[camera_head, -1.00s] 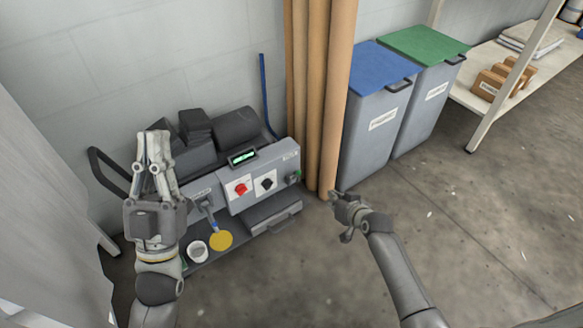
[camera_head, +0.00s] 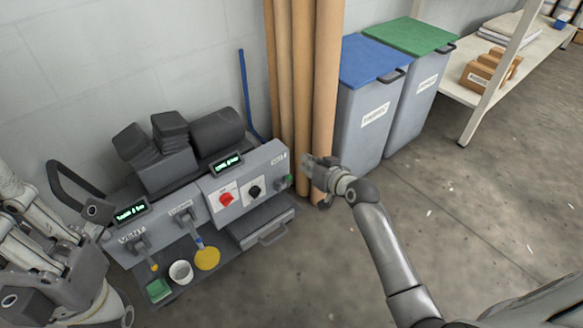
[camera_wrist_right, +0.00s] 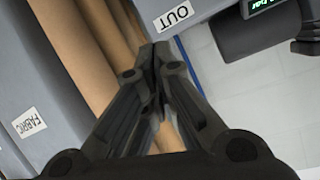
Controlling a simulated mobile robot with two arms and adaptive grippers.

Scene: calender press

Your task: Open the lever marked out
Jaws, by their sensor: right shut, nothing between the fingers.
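The grey press (camera_head: 232,200) stands against the wall, with an OUT label (camera_head: 278,157) at its right end. The OUT label also shows at the top of the right wrist view (camera_wrist_right: 173,15). Below the label in the head view is a small green-ended lever (camera_head: 287,181). My right gripper (camera_head: 311,165) is shut and empty, just right of the press end, in front of the brown rolls. I cannot tell if it touches the lever. In the wrist view its fingertips (camera_wrist_right: 154,50) meet below the label, and the lever is not visible there. My left gripper (camera_head: 35,240) is at the lower left.
Tall brown rolls (camera_head: 300,100) and lidded bins (camera_head: 372,115) stand right. The floor in front is clear.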

